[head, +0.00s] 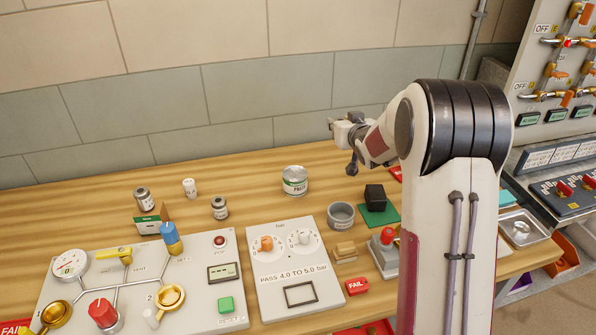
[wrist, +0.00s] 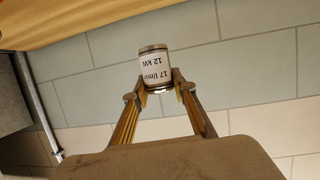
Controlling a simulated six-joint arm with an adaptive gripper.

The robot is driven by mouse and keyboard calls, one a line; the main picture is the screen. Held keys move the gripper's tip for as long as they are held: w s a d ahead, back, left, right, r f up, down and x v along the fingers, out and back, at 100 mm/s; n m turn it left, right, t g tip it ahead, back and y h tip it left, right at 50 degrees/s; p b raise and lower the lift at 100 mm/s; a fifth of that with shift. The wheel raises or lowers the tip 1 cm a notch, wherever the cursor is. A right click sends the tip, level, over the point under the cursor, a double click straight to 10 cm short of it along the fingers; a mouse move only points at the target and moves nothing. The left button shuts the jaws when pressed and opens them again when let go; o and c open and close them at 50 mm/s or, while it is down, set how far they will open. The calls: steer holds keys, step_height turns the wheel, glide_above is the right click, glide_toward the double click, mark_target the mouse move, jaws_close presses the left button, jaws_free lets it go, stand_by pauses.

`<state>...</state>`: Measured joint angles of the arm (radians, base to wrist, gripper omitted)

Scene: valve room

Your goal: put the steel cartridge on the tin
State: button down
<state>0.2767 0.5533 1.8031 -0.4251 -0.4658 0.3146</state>
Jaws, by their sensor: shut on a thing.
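The steel cartridge (wrist: 155,65) is a short metal cylinder with a white label reading 17 l/min, 12 kW. In the wrist view my gripper (wrist: 159,86) is shut on it, one finger on each side; its label appears upside down there. My gripper (head: 338,130) is above the back of the bench, up and to the right of the tin in the picture. The cartridge is too small to make out clearly there.
A grey open cup (head: 341,215) and a black block (head: 375,197) on a green mat (head: 380,220) stand right. Gauge panels (head: 284,252) fill the front.

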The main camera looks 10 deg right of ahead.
steer(key=a+r+n+y, duration=0.2)
steer(key=a+r, duration=0.1)
steer(key=a, duration=0.5)
steer(key=n+y, duration=0.2)
glide_above(295, 173)
steer(key=shift+f, duration=0.1)
steer(key=shift+f, duration=0.15)
steer(key=shift+f, duration=3)
steer(key=shift+f, duration=0.1)
steer(key=shift+f, duration=1.8)
steer(key=shift+f, duration=0.15)
